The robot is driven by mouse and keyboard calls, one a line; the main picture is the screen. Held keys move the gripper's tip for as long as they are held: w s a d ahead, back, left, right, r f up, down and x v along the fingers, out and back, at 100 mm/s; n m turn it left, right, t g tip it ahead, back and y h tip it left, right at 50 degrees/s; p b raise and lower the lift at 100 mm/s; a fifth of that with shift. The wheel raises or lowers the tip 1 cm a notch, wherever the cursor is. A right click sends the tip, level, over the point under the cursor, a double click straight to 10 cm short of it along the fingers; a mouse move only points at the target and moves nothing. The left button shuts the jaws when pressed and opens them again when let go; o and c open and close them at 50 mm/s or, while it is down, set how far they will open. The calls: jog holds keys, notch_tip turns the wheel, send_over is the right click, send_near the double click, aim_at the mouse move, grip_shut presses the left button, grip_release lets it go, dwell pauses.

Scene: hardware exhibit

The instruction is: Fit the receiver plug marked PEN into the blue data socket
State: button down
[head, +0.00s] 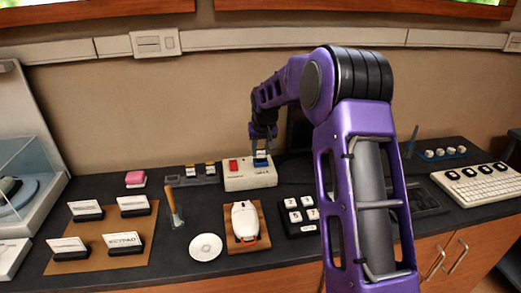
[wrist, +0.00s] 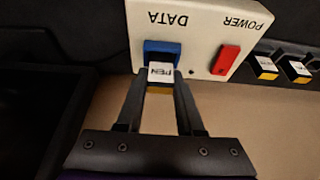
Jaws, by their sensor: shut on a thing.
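The cream socket box (head: 246,179) stands at the back of the dark counter, with a red power socket (head: 233,165) on the left and the blue data socket (head: 261,163) on the right. The wrist view shows the box upside down, with the blue data socket (wrist: 163,48) under the word DATA. My gripper (wrist: 160,77) is shut on the receiver plug (wrist: 160,72), a small piece with a white PEN label and a yellow end. The plug's far end overlaps the blue socket; I cannot tell how deep it sits. In the head view my gripper (head: 262,142) is right above the socket.
Two more yellow-ended plugs (wrist: 266,67) lie beside the box in the wrist view. A white mouse (head: 244,220) on a brown board, a keypad (head: 299,214), a pink-topped block (head: 135,178) and a screwdriver-like tool (head: 173,207) stand around. The back wall is close behind.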

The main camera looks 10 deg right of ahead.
jog(key=shift+f, duration=0.25)
grip_release()
dwell(0.5)
jog(key=shift+r, duration=0.1)
jog(key=shift+r+p, duration=2.35)
jog(key=shift+r, duration=1.1)
